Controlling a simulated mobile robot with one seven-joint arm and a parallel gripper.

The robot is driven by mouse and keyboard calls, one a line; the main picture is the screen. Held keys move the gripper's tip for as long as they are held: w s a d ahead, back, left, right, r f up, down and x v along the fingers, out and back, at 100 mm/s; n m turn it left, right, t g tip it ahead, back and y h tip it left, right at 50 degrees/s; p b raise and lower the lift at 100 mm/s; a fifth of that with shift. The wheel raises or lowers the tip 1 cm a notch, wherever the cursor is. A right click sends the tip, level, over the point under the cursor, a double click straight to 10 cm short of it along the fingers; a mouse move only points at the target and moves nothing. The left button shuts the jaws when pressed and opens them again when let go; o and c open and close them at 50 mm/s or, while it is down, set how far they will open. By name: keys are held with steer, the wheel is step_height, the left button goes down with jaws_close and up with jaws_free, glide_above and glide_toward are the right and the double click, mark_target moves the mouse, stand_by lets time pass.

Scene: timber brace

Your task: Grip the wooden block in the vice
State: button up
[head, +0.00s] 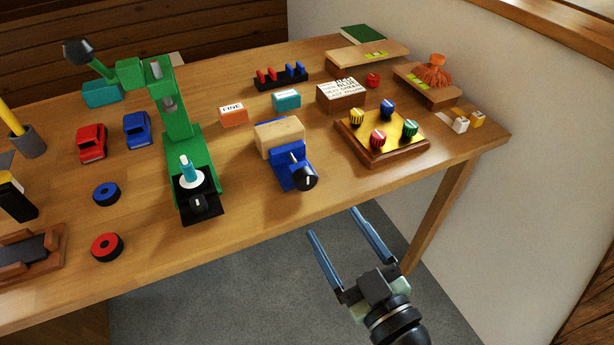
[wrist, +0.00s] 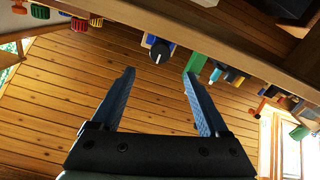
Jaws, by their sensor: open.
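The blue vice (head: 290,163) stands near the front edge of the table, with a black round knob (head: 305,178) facing the front. The pale wooden block (head: 279,136) sits upright at the back of the vice; whether the jaws touch it I cannot tell. My gripper (head: 332,220) is open and empty, off the table's front edge, in front and to the right of the vice. In the wrist view, the knob (wrist: 162,51) shows just beyond and between my open fingertips (wrist: 160,73); the block cannot be made out there.
A green press (head: 178,150) with a black base stands left of the vice. A wooden board (head: 382,140) with several coloured knobs is at its right. Orange (head: 233,115) and teal (head: 286,99) labelled blocks lie behind. The table leg (head: 437,215) stands right of my gripper.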

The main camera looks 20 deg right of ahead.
mark_target(307, 184)
steer(key=w, duration=0.5)
steer(key=w+p, duration=0.1)
steer(key=w, duration=0.4)
steer(key=shift+w+a, duration=0.2)
steer(key=shift+w, duration=0.05)
jaws_close()
